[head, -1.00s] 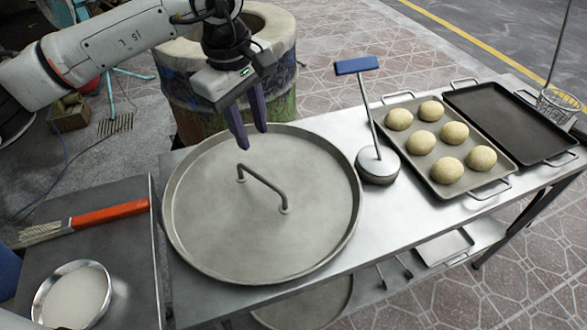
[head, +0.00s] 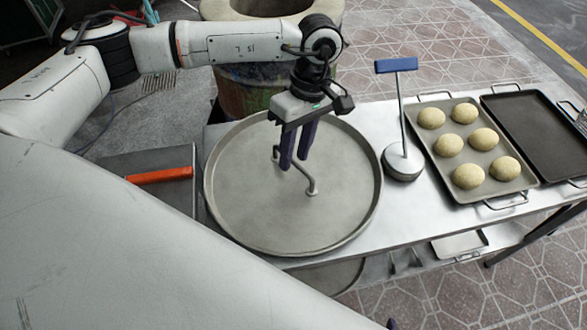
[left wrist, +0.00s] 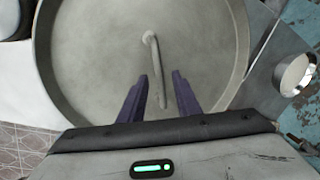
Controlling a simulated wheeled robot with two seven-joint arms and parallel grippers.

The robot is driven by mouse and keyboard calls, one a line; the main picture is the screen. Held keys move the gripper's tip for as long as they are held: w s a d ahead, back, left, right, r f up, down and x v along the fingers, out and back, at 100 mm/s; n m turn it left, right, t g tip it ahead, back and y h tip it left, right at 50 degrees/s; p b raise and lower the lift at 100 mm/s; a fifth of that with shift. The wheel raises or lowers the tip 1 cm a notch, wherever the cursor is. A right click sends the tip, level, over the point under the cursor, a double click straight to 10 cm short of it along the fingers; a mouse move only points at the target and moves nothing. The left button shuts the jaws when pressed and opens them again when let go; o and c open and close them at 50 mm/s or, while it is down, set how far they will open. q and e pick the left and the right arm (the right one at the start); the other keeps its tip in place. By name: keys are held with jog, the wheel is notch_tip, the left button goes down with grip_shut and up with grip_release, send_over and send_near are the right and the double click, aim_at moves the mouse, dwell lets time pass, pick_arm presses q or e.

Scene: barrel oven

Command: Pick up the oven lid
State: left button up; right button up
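The oven lid (head: 240,205) is a large round grey metal disc with a raised rim, lying flat on the metal table. Its bent rod handle (head: 311,180) stands up at the middle. My left gripper (head: 293,163) points down over the handle, its two dark fingers apart and partly covering it in the head view. In the left wrist view, the handle (left wrist: 154,60) lies lengthwise in the gap between the open fingers (left wrist: 161,76). I cannot tell how deep the fingers reach around it. My right gripper is not in view.
A blue-handled press (head: 402,160) stands right of the lid. A tray with several dough balls (head: 450,145) and an empty dark tray (head: 535,125) lie farther right. An orange-handled tool (head: 160,175) lies left. The barrel oven (head: 248,100) stands behind the table.

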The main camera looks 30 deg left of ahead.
aim_at(293, 167)
pick_arm(q)
jog(key=shift+s+a+f, duration=0.1)
jog(key=shift+s+f, duration=0.05)
jog(key=shift+f, duration=0.55)
jog(key=shift+s+a+f, duration=0.1)
jog(key=shift+f, duration=0.6)
grip_shut()
jog(key=shift+w+r, duration=0.1)
jog(key=shift+r, duration=0.05)
